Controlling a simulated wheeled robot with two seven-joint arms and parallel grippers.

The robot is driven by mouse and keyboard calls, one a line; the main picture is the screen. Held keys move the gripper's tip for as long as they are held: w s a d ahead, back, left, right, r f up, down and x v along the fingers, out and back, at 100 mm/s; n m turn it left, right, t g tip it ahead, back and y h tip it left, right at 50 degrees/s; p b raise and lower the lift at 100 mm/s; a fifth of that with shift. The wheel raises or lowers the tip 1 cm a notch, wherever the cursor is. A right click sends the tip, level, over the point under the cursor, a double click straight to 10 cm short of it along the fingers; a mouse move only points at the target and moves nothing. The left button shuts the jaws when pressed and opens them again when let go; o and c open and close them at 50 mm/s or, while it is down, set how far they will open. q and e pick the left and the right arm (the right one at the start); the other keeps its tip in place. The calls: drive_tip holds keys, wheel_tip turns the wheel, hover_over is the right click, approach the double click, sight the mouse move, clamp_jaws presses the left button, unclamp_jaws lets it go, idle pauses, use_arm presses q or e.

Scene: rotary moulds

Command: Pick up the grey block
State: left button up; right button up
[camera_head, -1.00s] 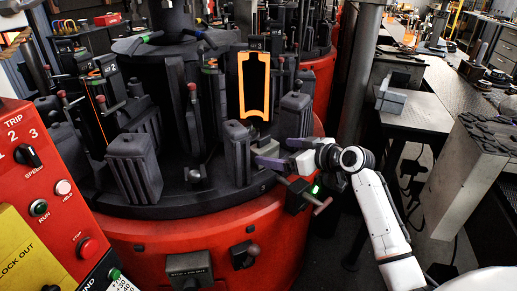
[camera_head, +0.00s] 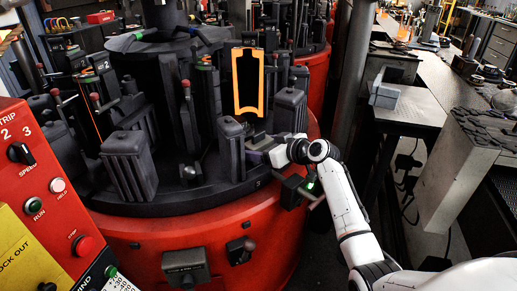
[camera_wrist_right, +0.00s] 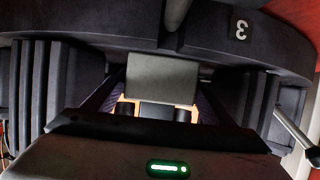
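A grey block (camera_wrist_right: 162,78) shows in the right wrist view as a plain flat-faced rectangle in front of an orange frame. My right gripper (camera_wrist_right: 160,95) is open, with one dark finger on each side of the block; small gaps seem to remain. In the head view my right gripper (camera_head: 256,150) reaches in over the rim of the round black table (camera_head: 205,190), below the upright orange frame (camera_head: 237,108). There the block is mostly hidden by the gripper and hard to make out. My left gripper is not in view.
Ribbed dark moulds (camera_head: 130,165) stand around the black table, one (camera_head: 231,150) close left of my right gripper and another (camera_head: 290,108) behind it. A red control panel (camera_head: 60,205) is at left. A light grey angled piece (camera_head: 385,95) lies on a side bench at right.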

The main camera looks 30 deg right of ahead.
drive_tip(key=c, duration=1.1)
drive_tip(key=shift+w+d+r, duration=0.1)
drive_tip(key=shift+r, duration=0.1)
drive_tip(key=shift+c, duration=1.2)
